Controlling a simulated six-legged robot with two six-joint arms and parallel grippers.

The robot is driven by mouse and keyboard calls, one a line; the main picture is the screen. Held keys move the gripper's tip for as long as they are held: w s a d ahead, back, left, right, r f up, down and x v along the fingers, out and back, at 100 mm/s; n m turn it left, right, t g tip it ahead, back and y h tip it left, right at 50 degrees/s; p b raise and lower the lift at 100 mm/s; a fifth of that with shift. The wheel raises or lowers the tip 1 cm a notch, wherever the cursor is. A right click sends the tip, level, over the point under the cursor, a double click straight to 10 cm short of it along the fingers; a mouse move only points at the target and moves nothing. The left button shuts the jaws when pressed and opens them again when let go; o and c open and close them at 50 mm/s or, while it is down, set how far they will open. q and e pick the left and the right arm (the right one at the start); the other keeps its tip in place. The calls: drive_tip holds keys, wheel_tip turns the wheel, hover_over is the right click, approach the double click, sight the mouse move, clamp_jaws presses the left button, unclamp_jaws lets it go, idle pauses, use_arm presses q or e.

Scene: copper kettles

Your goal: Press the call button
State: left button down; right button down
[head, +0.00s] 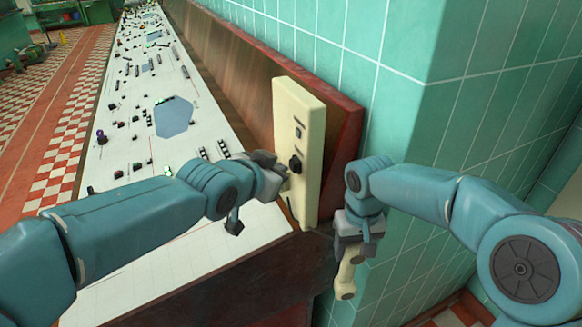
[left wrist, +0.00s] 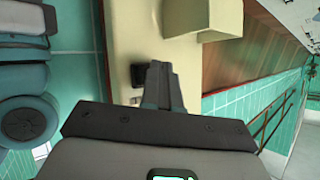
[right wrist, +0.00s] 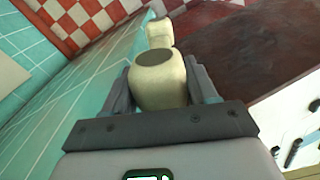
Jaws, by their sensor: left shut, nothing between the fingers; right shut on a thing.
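A cream wall panel (head: 308,125) stands upright on the red-brown ledge, with a black knob-like part (head: 295,163) and a smaller dark part (head: 298,132) above it. I cannot tell which is the call button. My left gripper (head: 282,177) is shut and empty, close to the panel's lower front. In the left wrist view its fingertips (left wrist: 160,72) lie over the cream face beside a dark square part (left wrist: 138,75); contact is unclear. My right gripper (head: 348,248) is shut on a cream handset-like piece (head: 347,277), which also shows in the right wrist view (right wrist: 160,88).
A long white table (head: 130,205) with many small dark pieces and blue-grey patches (head: 174,117) runs away on the left. A red-brown ledge (head: 235,75) backs it. A green tiled wall (head: 400,110) stands to the right. Checkered floor (head: 62,150) lies beyond the table.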

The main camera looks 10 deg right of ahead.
use_arm(q)
drive_tip(key=shift+w+d+b, duration=0.1)
drive_tip(key=shift+d+b, duration=0.2)
drive_tip(key=shift+b, duration=0.05)
use_arm(e)
drive_tip(key=shift+f, duration=0.3)
use_arm(q)
drive_tip(key=shift+a, duration=0.1)
use_arm(e)
drive_tip(key=shift+r, duration=0.2)
drive_tip(key=shift+r+p, duration=0.3)
drive_tip(key=shift+p, duration=0.2)
drive_tip(key=shift+r, duration=0.1)
use_arm(q)
drive_tip(key=shift+s+a, duration=0.25)
drive_tip(key=shift+a, duration=0.35)
